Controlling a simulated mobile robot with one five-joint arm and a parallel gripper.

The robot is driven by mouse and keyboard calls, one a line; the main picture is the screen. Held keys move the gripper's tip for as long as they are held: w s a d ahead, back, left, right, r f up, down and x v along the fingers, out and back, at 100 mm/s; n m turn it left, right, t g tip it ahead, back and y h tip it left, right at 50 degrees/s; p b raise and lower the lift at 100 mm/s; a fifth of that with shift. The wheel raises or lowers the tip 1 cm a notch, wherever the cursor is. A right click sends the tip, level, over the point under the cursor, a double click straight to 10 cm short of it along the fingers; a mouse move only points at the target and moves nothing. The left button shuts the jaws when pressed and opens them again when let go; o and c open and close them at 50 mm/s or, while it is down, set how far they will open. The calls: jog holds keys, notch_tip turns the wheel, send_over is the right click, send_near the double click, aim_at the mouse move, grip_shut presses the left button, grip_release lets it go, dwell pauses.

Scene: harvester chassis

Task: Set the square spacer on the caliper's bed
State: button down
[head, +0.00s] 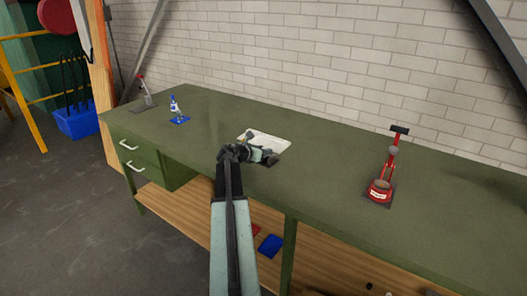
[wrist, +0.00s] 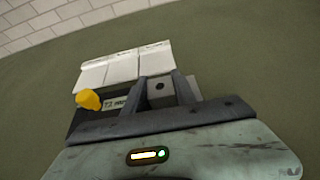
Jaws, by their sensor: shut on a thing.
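My gripper (head: 268,158) is low over the green bench, at the near edge of a white flat sheet or tray (head: 270,138). In the wrist view my gripper (wrist: 160,82) is shut on a grey, flat, square-edged piece with a dark hole, which looks like the square spacer (wrist: 159,91). Beside the left finger is a dark piece with a printed label (wrist: 115,103) and a yellow knob (wrist: 89,99). White panels (wrist: 122,64) lie just beyond the fingers. I cannot tell surely which thing is the caliper. The spacer is hidden in the head view.
On the green bench (head: 330,190), a red upright instrument (head: 383,180) stands on a dark plate at right. A blue-and-white item (head: 175,108) and a grey stand with a red top (head: 146,95) are at left. A brick wall (head: 320,60) is behind. Bench between is clear.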

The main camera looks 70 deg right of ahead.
jog(key=shift+f, duration=0.1)
jog(key=shift+f+b, duration=0.65)
jog(key=shift+b, duration=0.1)
jog(key=c, duration=0.9)
grip_release()
jog(key=p+v, duration=0.3)
jog(key=v, duration=0.5)
jog(key=shift+s+r, duration=0.15)
jog(key=shift+d, duration=0.1)
